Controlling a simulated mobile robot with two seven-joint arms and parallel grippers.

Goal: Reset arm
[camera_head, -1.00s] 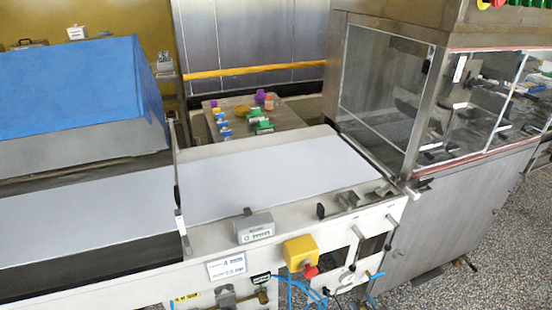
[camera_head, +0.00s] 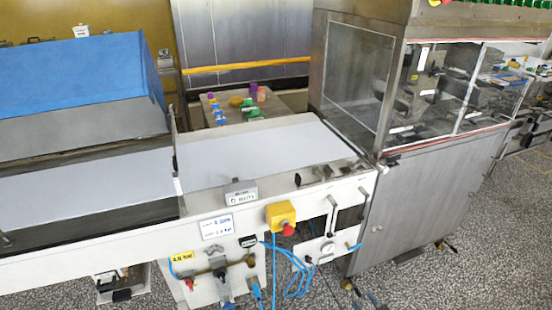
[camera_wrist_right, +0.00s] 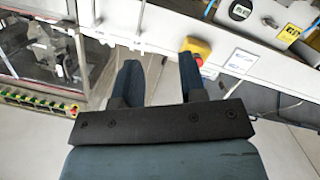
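My right gripper (camera_wrist_right: 158,62) shows in the right wrist view. Its two dark blue fingers stand apart with nothing between them, so it is open and empty. The fingertips appear against the white side of the conveyor machine, near a yellow box with a red button (camera_wrist_right: 196,48); I cannot tell how far off they are. My left gripper is in neither current view.
A white conveyor belt (camera_head: 250,150) runs between a blue-covered housing (camera_head: 80,75) and a glass-sided steel cabinet (camera_head: 360,75). The yellow button box (camera_head: 281,215) and blue cables (camera_head: 298,275) are on the front. A small table with coloured pieces (camera_head: 285,105) stands behind. Speckled floor (camera_head: 450,280) is clear at lower right.

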